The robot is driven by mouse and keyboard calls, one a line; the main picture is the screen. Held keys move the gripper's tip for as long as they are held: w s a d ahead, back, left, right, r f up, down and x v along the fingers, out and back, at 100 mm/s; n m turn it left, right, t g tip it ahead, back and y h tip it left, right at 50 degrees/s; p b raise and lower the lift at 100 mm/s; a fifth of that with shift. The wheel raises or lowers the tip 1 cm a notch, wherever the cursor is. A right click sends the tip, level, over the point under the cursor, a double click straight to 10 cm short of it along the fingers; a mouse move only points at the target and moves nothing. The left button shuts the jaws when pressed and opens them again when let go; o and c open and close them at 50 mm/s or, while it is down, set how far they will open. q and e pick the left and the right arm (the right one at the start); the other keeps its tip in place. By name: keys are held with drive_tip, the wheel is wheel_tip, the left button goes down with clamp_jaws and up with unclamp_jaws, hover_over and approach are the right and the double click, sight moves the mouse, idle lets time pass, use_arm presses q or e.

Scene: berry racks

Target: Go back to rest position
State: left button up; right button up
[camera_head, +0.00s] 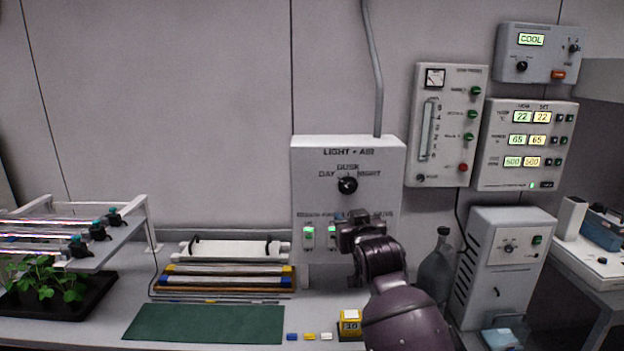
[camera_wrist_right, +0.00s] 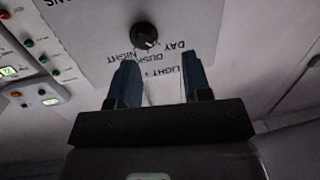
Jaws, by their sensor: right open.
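My right gripper (camera_head: 358,222) is raised in front of the lower part of the light and air control box (camera_head: 312,160) on the back wall. In the right wrist view its two blue fingers (camera_wrist_right: 157,85) stand apart with nothing between them. The black day-dusk-night knob (camera_head: 347,184) sits above the gripper in the head view, and it also shows beyond the fingertips in the wrist view (camera_wrist_right: 144,36). My gripper hides part of the box's lower row, where two green-lit switches (camera_head: 308,232) show. My left gripper is not in view.
A plant tray (camera_head: 95,300) under a lamp rack (camera_head: 150,222) stands at the left. A green mat (camera_head: 205,323), a yellow block (camera_head: 350,325) and small coloured pieces lie on the bench. A dark bottle (camera_head: 437,270) and a grey unit (camera_head: 505,260) stand right of my arm.

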drive_tip(key=s+d+f+g+h, duration=0.1)
drive_tip(key=s+d+f, duration=0.5)
drive_tip(key=s+f, duration=0.6)
drive_tip(key=s+d+f+m+g+h+b, duration=0.1)
drive_tip(key=s+d+f, duration=0.5)
drive_tip(key=s+f, duration=0.7)
drive_tip(key=s+d+f+g+h+b, duration=0.1)
drive_tip(key=s+d+f+g, duration=0.2)
drive_tip(key=s+d+f, duration=0.4)
drive_tip(key=s+f, duration=0.6)
drive_tip(key=s, duration=0.2)
drive_tip(key=shift+m, duration=0.3)
